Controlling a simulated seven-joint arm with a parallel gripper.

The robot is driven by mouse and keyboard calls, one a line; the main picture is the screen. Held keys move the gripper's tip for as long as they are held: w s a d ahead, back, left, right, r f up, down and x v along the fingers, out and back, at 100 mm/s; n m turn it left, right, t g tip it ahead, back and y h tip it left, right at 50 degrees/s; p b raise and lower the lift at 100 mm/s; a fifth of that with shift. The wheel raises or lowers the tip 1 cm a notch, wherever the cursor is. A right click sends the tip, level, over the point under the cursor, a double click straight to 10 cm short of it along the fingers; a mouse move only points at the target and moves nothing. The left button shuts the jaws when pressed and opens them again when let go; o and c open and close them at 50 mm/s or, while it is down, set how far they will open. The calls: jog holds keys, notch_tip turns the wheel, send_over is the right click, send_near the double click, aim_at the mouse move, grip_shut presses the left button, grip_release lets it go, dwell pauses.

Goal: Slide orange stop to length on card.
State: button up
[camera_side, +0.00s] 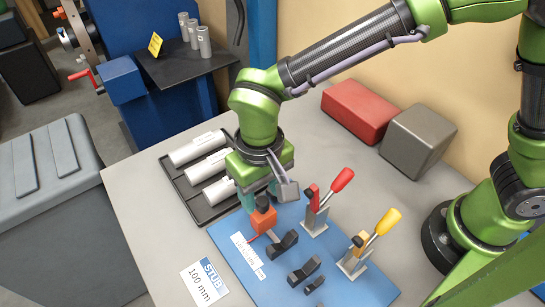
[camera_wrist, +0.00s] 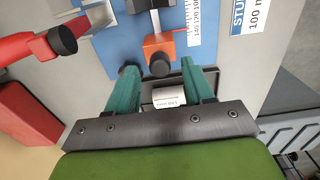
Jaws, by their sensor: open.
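The orange stop (camera_side: 263,217) is a block with a black knob at the upper left end of the blue base plate (camera_side: 345,285). It also shows in the wrist view (camera_wrist: 160,45). The white card (camera_side: 204,283) reads "STUB 100 mm"; part shows in the wrist view (camera_wrist: 250,15). My gripper (camera_side: 260,196) is open above the stop. In the wrist view its teal fingertips (camera_wrist: 158,68) are apart, one each side of the knob. I cannot tell whether they touch the stop.
Black V-shaped rests (camera_side: 282,243) stand on the plate. A red-handled clamp (camera_side: 316,208) and a yellow-handled clamp (camera_side: 358,255) stand to the right. A black tray (camera_side: 212,214) with white tubes is behind left. Red (camera_side: 360,110) and grey (camera_side: 418,137) blocks sit at the back.

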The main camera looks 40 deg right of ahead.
jog(key=shift+f, duration=0.9)
jog(key=shift+c, duration=0.3)
grip_shut()
